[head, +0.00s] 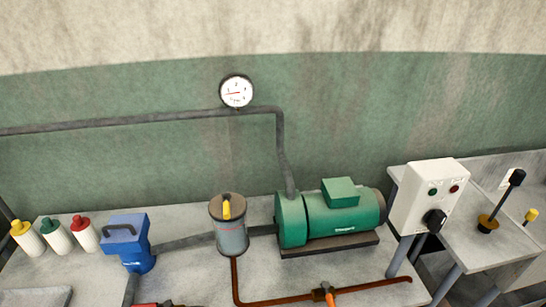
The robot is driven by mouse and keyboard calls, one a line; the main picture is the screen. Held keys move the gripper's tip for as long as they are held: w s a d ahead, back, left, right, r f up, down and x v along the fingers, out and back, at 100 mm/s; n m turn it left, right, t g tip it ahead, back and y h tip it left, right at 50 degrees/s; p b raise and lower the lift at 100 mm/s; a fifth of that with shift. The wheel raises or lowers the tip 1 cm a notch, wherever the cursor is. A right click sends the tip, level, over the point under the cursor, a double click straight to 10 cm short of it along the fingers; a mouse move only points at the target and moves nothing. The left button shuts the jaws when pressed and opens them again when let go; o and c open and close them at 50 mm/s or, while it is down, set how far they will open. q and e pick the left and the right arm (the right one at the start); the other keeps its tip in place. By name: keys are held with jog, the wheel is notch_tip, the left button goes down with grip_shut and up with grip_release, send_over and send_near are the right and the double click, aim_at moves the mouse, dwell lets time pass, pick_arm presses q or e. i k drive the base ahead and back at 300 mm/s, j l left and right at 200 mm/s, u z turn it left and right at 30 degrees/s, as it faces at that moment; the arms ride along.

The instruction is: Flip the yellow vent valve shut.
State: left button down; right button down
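The yellow vent valve (227,210) is a small yellow lever on the dark lid of a clear cylindrical vessel (232,238) near the middle of the bench. The lever points roughly toward and away from me, across the lid. From this angle I cannot tell whether the valve is open or shut. Neither of my grippers shows in the head view.
A green pump (340,215) stands right of the vessel, with a grey control box (430,197) beyond it. A blue unit (126,240) and several capped white bottles (55,236) stand left. A copper pipe with an orange-handled valve (328,294) runs in front.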

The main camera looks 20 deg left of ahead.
aim_at(226, 196)
jog(key=u, duration=1.15)
